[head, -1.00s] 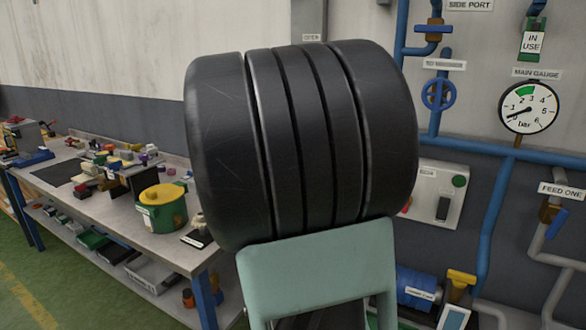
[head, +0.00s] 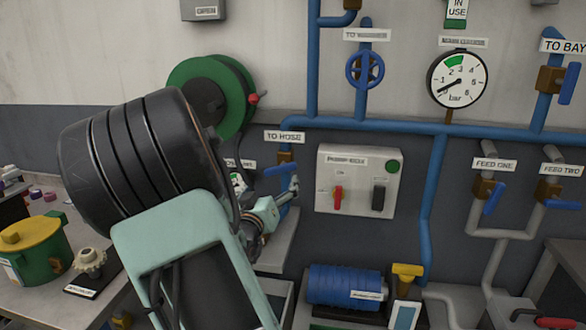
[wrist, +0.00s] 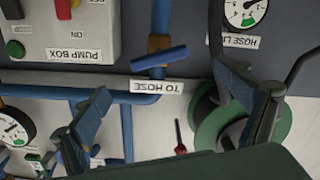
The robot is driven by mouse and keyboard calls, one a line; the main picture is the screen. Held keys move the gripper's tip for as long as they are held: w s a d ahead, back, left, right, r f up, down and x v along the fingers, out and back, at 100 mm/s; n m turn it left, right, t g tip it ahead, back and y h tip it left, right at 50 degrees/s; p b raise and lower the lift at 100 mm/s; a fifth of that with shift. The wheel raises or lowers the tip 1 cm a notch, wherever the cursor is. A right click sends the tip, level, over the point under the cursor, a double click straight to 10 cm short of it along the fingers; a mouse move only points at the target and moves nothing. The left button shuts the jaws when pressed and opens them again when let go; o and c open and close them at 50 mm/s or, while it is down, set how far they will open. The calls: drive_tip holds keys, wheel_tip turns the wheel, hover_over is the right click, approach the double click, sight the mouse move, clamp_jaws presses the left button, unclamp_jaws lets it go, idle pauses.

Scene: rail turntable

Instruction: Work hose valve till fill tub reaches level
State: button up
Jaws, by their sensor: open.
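The hose valve's blue handle (head: 279,170) is on the wall below the "TO HOSE" label (head: 284,137). In the wrist view, which is upside down, the handle (wrist: 160,57) lies crosswise to its pipe. My gripper (head: 291,188) is close to the valve in the head view, partly behind my arm. In the wrist view my gripper (wrist: 165,85) is open and empty, its fingers either side of the handle's line; I cannot tell whether they touch it. A hose line gauge (wrist: 245,10) is partly in view. I cannot make out the fill tub or its level.
A pump box (head: 358,180) with a red switch (head: 338,197) is right of the valve. A green hose reel (head: 190,85) hangs behind my arm. The main gauge (head: 457,80) and feed valves (head: 487,190) are further right. A blue motor-like cylinder (head: 343,285) stands below.

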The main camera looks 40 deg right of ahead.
sight(279, 171)
drive_tip(key=p+x, duration=0.1)
drive_tip(key=x, duration=1)
drive_tip(key=shift+d+r, duration=0.15)
drive_tip(key=shift+r, duration=0.05)
drive_tip(key=c, duration=1.2)
drive_tip(key=shift+o, duration=0.2)
drive_tip(key=shift+f+b, duration=0.1)
drive_tip(key=shift+b, duration=0.2)
